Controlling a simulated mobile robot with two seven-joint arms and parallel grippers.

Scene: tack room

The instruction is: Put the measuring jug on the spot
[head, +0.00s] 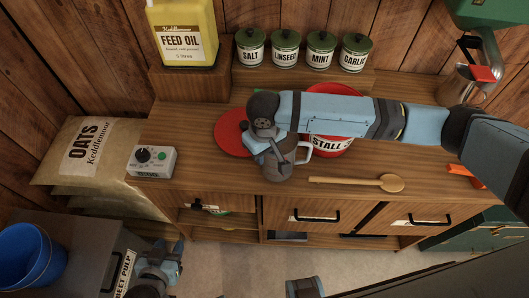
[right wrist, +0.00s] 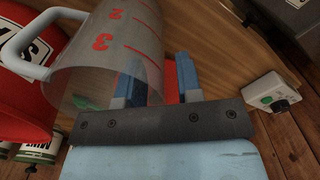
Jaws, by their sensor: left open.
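The measuring jug (right wrist: 95,55) is clear with red markings and a pale handle. In the head view its handle (head: 306,152) shows beside my right gripper (head: 270,150), and the arm hides much of the jug. In the right wrist view my right gripper (right wrist: 158,80) has its fingers apart. One finger shows through the clear wall and the other is outside it, with a gap. The red round spot (head: 229,135) lies on the counter just left of the right gripper, partly covered. My left gripper (head: 160,265) is open and empty, low at the left.
A red STALL bucket (head: 330,146) stands close right of the jug, partly behind my arm. A wooden spoon (head: 355,183) lies near the front edge of the counter (head: 225,180). A control box (head: 152,161) stands at the left. Labelled tins (head: 285,50) line the back.

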